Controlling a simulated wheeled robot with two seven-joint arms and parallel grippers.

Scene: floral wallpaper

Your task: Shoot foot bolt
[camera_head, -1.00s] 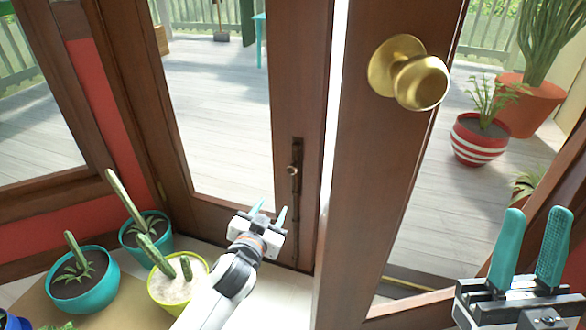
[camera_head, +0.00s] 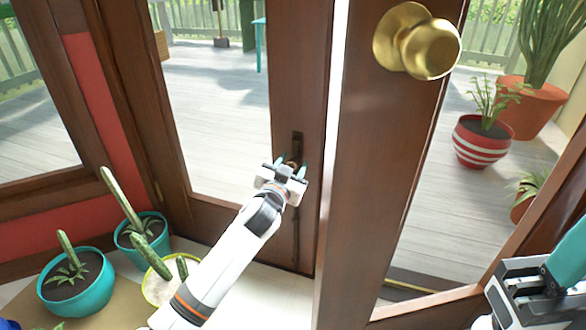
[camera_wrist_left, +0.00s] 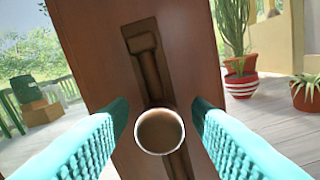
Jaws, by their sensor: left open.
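The dark foot bolt (camera_head: 297,143) is set upright in the edge of the brown left door leaf (camera_head: 300,70). Its rod runs down toward the floor. My left gripper (camera_head: 292,166) is at the bolt's upper part and hides its knob in the head view. In the left wrist view, the round bolt knob (camera_wrist_left: 160,131) shows between the open teal fingers of my left gripper (camera_wrist_left: 159,113), with visible gaps on both sides. My right gripper (camera_head: 560,278) is at the lower right; only one finger shows, the other is out of frame.
The right door leaf (camera_head: 365,180) with a brass knob (camera_head: 428,48) stands just right of the bolt. Potted cacti in a teal pot (camera_head: 85,290) and a yellow pot (camera_head: 150,290) are low at the left, near my left arm. Deck boards and plants lie beyond the glass.

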